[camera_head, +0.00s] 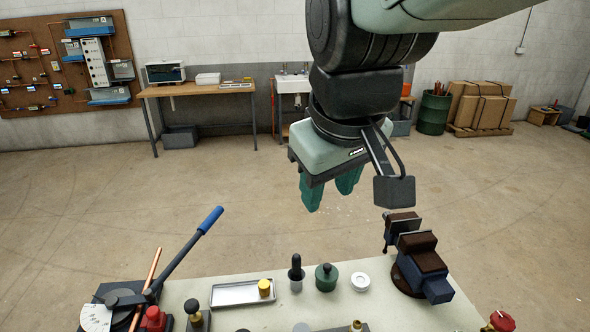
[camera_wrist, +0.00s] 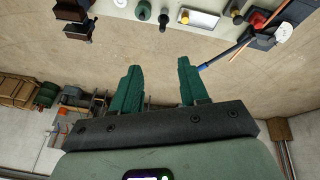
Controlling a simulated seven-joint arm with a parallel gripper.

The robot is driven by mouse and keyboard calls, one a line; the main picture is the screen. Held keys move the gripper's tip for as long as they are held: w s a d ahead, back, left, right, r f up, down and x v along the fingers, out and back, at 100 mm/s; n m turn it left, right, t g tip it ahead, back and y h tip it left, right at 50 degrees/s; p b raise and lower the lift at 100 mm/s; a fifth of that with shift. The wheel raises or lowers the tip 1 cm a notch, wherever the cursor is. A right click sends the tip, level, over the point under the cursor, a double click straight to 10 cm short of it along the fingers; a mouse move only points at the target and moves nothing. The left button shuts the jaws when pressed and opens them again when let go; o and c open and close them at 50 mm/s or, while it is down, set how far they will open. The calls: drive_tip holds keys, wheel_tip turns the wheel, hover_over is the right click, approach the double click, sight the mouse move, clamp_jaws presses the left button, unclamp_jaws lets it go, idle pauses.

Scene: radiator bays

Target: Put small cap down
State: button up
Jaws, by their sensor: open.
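A small yellow cap (camera_head: 264,287) stands on the right end of a shallow metal tray (camera_head: 232,293) on the workbench. In the wrist view the cap (camera_wrist: 185,17) shows at the end of the tray (camera_wrist: 203,19). My gripper (camera_head: 329,197) is open, its two green fingers apart with nothing between them. It hangs high, beyond the bench's far edge in the head view, well away from the cap. In the wrist view the fingers (camera_wrist: 158,66) show bare floor between them.
Right of the tray stand a black-knobbed piece (camera_head: 296,273), a green round piece (camera_head: 327,277) and a white ring-like piece (camera_head: 360,282). A vise (camera_head: 420,266) is at the bench's right. A lever bender with a blue handle (camera_head: 210,220) rises at left.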

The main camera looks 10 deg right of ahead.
drive_tip(key=s+d+m+t, duration=0.1)
drive_tip(key=s+m, duration=0.2)
drive_tip(key=s, duration=0.4)
drive_tip(key=shift+s+r+m, duration=0.15)
drive_tip(key=shift+r+m, duration=0.25)
drive_tip(key=shift+r, duration=0.05)
drive_tip(key=shift+o, duration=0.2)
drive_tip(key=shift+d, duration=0.1)
